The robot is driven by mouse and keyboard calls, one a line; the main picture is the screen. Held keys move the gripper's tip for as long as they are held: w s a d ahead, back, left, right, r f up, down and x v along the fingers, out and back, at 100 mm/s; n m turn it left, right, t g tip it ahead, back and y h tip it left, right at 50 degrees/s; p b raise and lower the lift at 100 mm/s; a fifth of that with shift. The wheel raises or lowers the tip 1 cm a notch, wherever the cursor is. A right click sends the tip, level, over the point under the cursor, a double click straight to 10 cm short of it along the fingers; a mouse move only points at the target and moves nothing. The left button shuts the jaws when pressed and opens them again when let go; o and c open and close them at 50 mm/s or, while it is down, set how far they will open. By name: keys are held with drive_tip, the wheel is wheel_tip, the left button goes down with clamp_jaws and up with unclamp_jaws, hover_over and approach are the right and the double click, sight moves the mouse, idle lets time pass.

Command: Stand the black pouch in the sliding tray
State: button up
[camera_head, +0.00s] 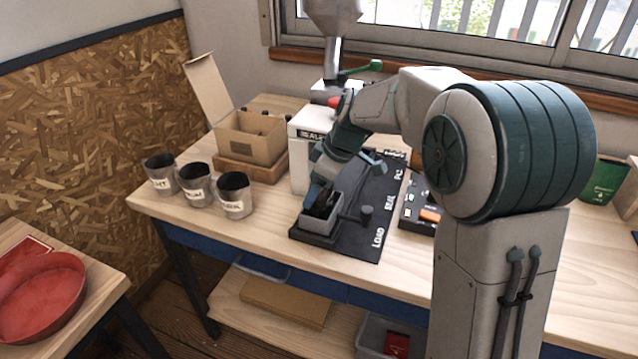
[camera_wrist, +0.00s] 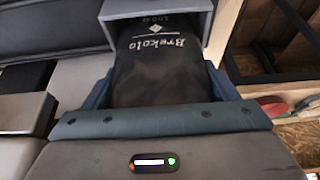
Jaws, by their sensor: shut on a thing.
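The black pouch (camera_wrist: 160,65) fills the middle of the wrist view, with white lettering on its face. My gripper (camera_wrist: 158,88) is shut on it, one blue-grey finger at each side. In the head view, my gripper (camera_head: 317,192) points down over the sliding tray (camera_head: 317,225), a small grey open box at the LOAD end of a black base. The dark pouch (camera_head: 326,205) shows partly inside the tray walls, below my fingers. The tray's grey wall (camera_wrist: 203,22) surrounds the pouch's far end in the wrist view. Whether the pouch touches the tray floor is hidden.
The black base (camera_head: 362,235) carries a lever beside the tray. A white sealing machine (camera_head: 299,160) stands behind it. Three metal cups (camera_head: 196,186) and an open cardboard box (camera_head: 250,140) are to the left. A control box (camera_head: 419,212) sits right. The front table edge is close.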

idle(0.4)
drive_tip(key=o, duration=1)
drive_tip(key=shift+r+p, duration=2.2)
drive_tip(key=shift+r, duration=1.3)
drive_tip(key=s+d+f+m+h, duration=0.1)
drive_tip(key=s+d+m, duration=0.3)
drive_tip(key=s, duration=0.4)
drive_tip(key=s+d+m+h, duration=0.1)
drive_tip(key=s+d+m, duration=0.4)
drive_tip(key=s+d, duration=0.2)
drive_tip(key=s+d+f+m+t+h, duration=0.1)
drive_tip(key=s+d+m, duration=0.4)
drive_tip(key=s, duration=0.5)
drive_tip(key=shift+s+d+f+h, duration=0.2)
drive_tip(key=shift+s+f+h, duration=0.1)
drive_tip(key=shift+h, duration=0.3)
